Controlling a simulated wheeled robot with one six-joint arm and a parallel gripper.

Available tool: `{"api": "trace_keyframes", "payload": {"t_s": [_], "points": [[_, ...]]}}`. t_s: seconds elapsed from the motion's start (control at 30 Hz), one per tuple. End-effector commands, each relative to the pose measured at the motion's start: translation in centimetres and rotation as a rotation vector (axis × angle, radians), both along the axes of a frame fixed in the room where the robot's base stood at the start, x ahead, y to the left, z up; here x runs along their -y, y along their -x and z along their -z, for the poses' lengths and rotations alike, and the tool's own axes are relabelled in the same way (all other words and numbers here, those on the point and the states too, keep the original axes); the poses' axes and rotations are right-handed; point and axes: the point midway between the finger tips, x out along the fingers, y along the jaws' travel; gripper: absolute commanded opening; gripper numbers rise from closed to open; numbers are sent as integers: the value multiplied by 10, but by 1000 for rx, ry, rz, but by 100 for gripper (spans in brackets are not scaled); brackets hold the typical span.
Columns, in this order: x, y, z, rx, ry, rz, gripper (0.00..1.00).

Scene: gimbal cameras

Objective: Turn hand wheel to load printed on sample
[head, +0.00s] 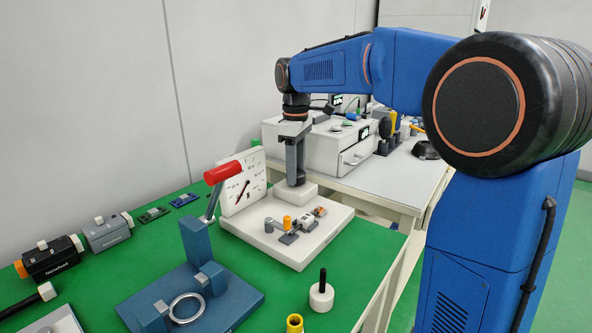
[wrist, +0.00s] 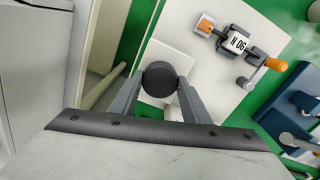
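The hand wheel, a dark round knob (wrist: 159,82), sits on a white block (head: 298,193) on the white base plate (head: 263,247). My gripper (wrist: 160,85) reaches straight down over it, with one finger on each side against its rim. In the head view, my gripper (head: 295,168) covers most of the wheel. The sample (wrist: 237,42) is a white piece held in a dark fixture with orange ends. Its print appears upside down in the wrist view and seems to read 90 N. The white dial (head: 241,188) stands behind the plate; its needle slants, but the scale is too small to read.
A blue stand with a red-handled lever (head: 222,172) and a metal ring (head: 187,308) stand left of the plate. An orange-knobbed crank (wrist: 276,64) and a grey peg (wrist: 248,82) are near the sample. A white pot (head: 321,296) stands in front. Equipment fills the back table.

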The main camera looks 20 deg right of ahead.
Motion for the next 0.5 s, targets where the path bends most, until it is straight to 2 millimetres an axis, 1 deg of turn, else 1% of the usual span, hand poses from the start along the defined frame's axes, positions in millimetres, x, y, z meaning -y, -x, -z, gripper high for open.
{"api": "trace_keyframes", "payload": {"t_s": [0.27, 0.5], "points": [[0, 0, 0, 0, 0, 17, 20], [0, 0, 0, 0, 0, 122, 21]]}}
